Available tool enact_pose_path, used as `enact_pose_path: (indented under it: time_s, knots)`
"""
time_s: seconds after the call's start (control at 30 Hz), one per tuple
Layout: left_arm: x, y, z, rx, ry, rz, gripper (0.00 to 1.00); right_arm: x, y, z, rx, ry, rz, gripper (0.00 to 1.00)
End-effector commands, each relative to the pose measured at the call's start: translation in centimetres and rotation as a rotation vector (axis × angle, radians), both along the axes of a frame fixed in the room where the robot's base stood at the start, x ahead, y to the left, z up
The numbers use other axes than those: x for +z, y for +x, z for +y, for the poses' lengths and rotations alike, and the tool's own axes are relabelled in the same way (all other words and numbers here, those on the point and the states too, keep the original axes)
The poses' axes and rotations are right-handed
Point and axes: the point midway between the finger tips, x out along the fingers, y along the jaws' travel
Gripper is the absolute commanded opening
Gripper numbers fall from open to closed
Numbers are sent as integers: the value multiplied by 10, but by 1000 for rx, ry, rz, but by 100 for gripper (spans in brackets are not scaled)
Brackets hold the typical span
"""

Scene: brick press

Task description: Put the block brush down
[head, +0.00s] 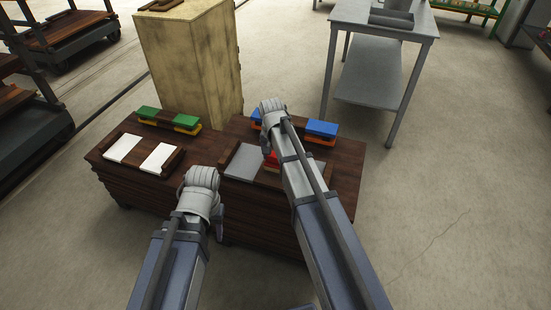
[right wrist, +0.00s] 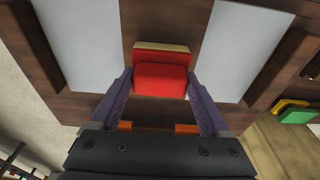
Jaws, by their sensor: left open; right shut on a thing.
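The block brush (right wrist: 160,80) is a red block with a cream layer along its far edge. My right gripper (right wrist: 160,100) is shut on it, with one finger on each side. In the right wrist view it shows between two pale grey plates (right wrist: 78,40); whether it touches the bench is not clear. In the head view only a bit of red (head: 270,158) shows beside my right arm. My left gripper (head: 219,214) is open and empty at the front of the dark wooden bench (head: 195,150); its fingers are mostly hidden by the wrist.
White plates (head: 157,158) lie on the bench's left half, with green-and-yellow blocks (head: 148,113) behind. Blue-and-orange blocks (head: 322,128) stand at the right back. A tall wooden cabinet (head: 185,65) stands behind the bench, and a grey metal table (head: 375,70) behind right. Floor to the right is clear.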

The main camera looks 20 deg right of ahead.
Motion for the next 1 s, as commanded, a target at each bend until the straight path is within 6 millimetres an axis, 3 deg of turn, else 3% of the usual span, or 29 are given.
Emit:
enact_pose_path:
  time_s: [0.2, 0.23, 0.4, 0.77, 1.0]
  knots:
    - [-4, 0, 0, 0, 0, 0, 50, -4, 0, 0, 0, 0, 0, 35]
    - [-4, 0, 0, 0, 0, 0, 50, -4, 0, 0, 0, 0, 0, 81]
    - [-2, 0, 0, 0, 0, 0, 50, -2, 0, 0, 0, 0, 0, 100]
    - [1, 0, 0, 0, 0, 0, 50, 1, 0, 0, 0, 0, 0, 100]
    - [19, 0, 0, 0, 0, 0, 50, 19, -2, 1, 0, 0, 0, 100]
